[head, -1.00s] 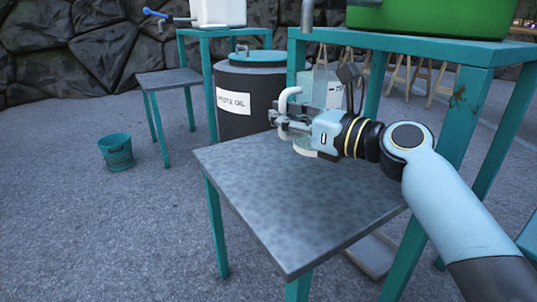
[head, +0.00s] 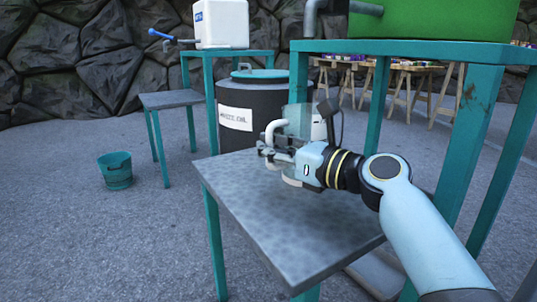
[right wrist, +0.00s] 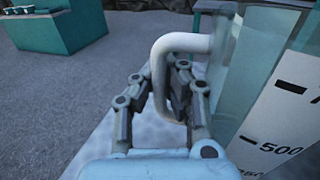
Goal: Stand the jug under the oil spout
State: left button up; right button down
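The clear jug (head: 297,120) with a white handle is above or on the grey-topped table (head: 250,215); I cannot tell whether its base touches. In the right wrist view the jug (right wrist: 248,62) shows at the right with a white scale label. My right gripper (head: 268,153) is at the handle; in the right wrist view its fingers (right wrist: 160,85) lie on both sides of the white handle (right wrist: 158,60), closed on it. The grey oil spout (head: 311,22) hangs down above the jug in the picture; depth alignment is unclear. My left gripper is out of view.
The green tank (head: 445,20) stands on a tall teal frame (head: 420,47) behind the table. A dark waste oil drum (head: 255,90) is behind the jug. A teal bucket (head: 115,170) stands on the floor at left. The near tabletop is clear.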

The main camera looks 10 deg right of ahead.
dwell(0.3)
jog(key=shift+f, duration=0.15)
jog(key=c, duration=1.5)
grip_release()
